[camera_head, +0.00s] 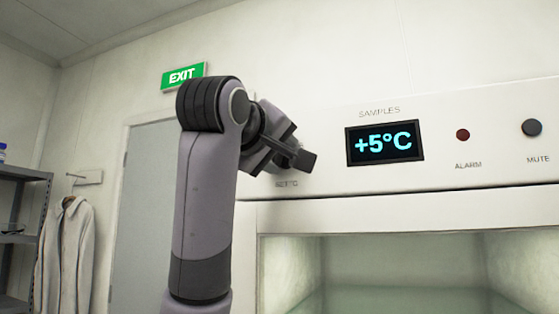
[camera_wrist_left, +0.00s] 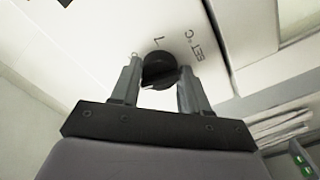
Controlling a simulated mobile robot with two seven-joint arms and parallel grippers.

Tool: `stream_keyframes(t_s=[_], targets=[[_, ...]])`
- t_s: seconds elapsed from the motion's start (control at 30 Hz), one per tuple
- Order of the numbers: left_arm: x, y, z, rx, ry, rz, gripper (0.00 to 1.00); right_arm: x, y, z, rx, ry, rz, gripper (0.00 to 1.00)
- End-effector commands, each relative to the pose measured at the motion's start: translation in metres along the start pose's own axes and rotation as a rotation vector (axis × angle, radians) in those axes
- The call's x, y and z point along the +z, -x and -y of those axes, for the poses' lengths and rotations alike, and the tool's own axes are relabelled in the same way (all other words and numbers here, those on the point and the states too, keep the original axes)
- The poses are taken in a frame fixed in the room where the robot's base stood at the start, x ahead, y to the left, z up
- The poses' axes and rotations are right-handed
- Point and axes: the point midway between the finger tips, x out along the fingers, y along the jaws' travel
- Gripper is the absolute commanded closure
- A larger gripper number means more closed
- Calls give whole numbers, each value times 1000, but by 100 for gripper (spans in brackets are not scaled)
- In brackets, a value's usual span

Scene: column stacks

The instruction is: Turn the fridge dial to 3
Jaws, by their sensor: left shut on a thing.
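The black round dial (camera_wrist_left: 160,66) is on the white fridge panel in the left wrist view, with a raised grip bar across it. My left gripper (camera_wrist_left: 158,80) has one finger on each side of the dial and is shut on it. In the head view my left gripper (camera_head: 297,158) is at the panel's left end, and it hides the dial there. The fridge display (camera_head: 385,142) reads +5°C in blue. A "SET °C" label shows below the gripper in the head view. I cannot read the dial's pointer clearly. My right gripper is in neither view.
A red alarm light (camera_head: 462,135) and a dark mute button (camera_head: 532,127) are on the panel right of the display. The fridge's glass-fronted compartment (camera_head: 400,262) is below. A door, a white coat (camera_head: 65,255) and a shelf (camera_head: 22,175) are at left.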

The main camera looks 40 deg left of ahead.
Motion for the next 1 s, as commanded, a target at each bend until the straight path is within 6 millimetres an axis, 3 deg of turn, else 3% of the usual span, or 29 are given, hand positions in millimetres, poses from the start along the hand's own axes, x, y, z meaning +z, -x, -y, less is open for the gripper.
stream_keyframes(t_s=[0.4,1.0], targets=[[1,0,0,-1,211,2,85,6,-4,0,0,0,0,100],[0,0,0,-2,248,1,85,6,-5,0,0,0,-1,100]])
